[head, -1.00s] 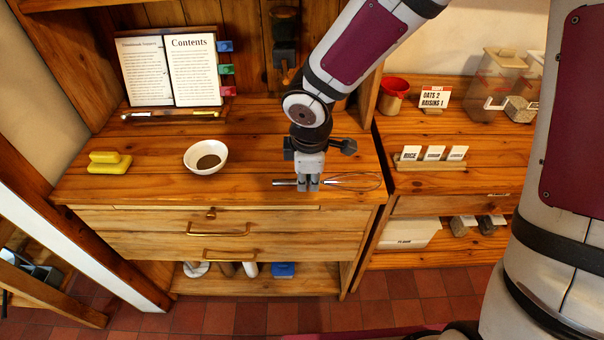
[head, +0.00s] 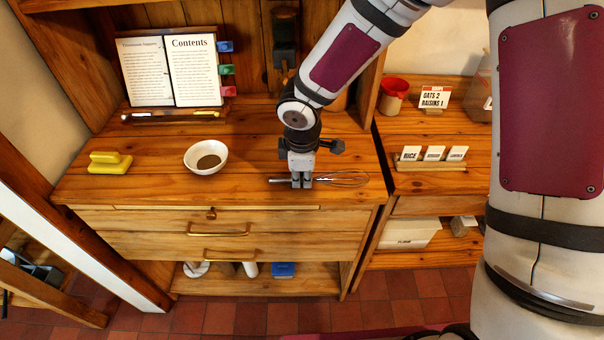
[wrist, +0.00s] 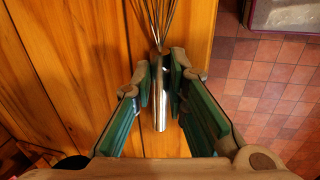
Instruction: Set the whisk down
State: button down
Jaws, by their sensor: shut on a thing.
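The whisk (head: 341,179) is metal, with a straight handle and wire loops. In the head view it lies level at the front right of the pine counter (head: 245,185), its loops pointing right. My gripper (head: 301,183) is shut on the whisk's handle from above. In the wrist view the handle (wrist: 160,108) is between the two green-padded fingers of my gripper (wrist: 161,85), and the wires run toward the top edge. The whisk is very close to the counter top; I cannot tell whether it touches.
A white bowl (head: 206,157) with dark contents and a yellow block-shaped thing (head: 109,162) stand to the left. An open book (head: 170,70) is at the back. A card holder (head: 431,164) stands on the right counter. The counter's front edge is close to the whisk.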

jog(key=c, duration=1.6)
grip_release()
jog(key=shift+f, duration=0.1)
jog(key=s+r, duration=0.1)
jog(key=r, duration=0.3)
jog(key=s+r+p, duration=0.1)
jog(key=r, duration=0.4)
jog(key=s+r+p, duration=0.1)
jog(key=r, duration=0.3)
jog(key=shift+a+r, duration=0.15)
jog(key=shift+r, duration=0.1)
jog(key=s+d+r+m+t+h, duration=0.1)
jog(key=s+d+r+m, duration=0.3)
jog(key=d+r, duration=0.15)
jog(key=s+d+r+m+h, duration=0.1)
jog(key=s+d+r+m, duration=0.35)
jog(key=d, duration=0.25)
jog(key=shift+s+d+r+m+t+y, duration=0.35)
jog(key=shift+s+d+r+m, duration=0.55)
jog(key=shift+s+m, duration=0.85)
jog(key=shift+s+d+r+m+t+y, duration=0.35)
jog(key=shift+s+d+r+m, duration=0.55)
jog(key=shift+s, duration=1.4)
jog(key=shift+s+d+r+m+t+y, duration=0.35)
jog(key=shift+s+d+r+m, duration=0.45)
jog(key=shift+s+m, duration=1.05)
jog(key=shift+s+a+r, duration=0.15)
jog(key=shift+a+r, duration=0.05)
jog(key=shift+r, duration=0.05)
